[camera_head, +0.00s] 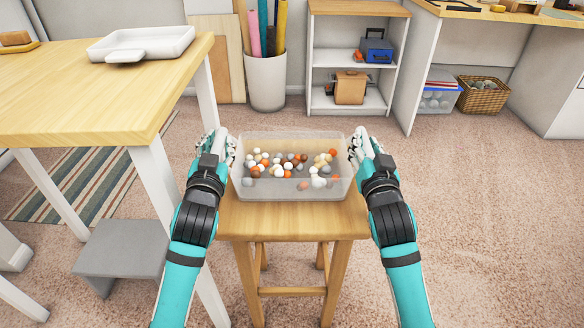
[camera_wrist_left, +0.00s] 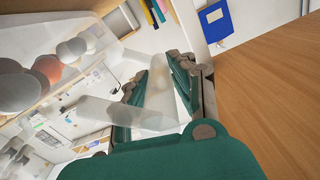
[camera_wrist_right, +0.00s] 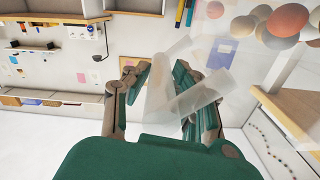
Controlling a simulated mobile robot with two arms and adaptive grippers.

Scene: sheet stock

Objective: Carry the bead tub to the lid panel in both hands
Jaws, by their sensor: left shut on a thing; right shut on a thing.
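The bead tub (camera_head: 244,205) is a translucent, open-topped box with white, orange, brown and grey beads inside. It is level at the wooden stool's top; I cannot tell whether it rests there or hangs just above. My left gripper (camera_head: 224,146) is shut on the tub's left side, and its fingers close on a clear part of the tub (camera_wrist_left: 160,98) in the left wrist view. My right gripper (camera_head: 358,146) is shut on the tub's right side, likewise on a clear part (camera_wrist_right: 162,92) in the right wrist view. I cannot tell which thing is the lid panel.
The wooden stool (camera_head: 290,230) is under the tub. A wooden table (camera_head: 110,95) with a white tray (camera_head: 165,42) stands at the left, a grey step (camera_head: 125,248) beside it. A bin of rolls (camera_head: 266,80), leaning boards (camera_head: 222,60) and a shelf (camera_head: 355,60) stand behind. Carpet at right is clear.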

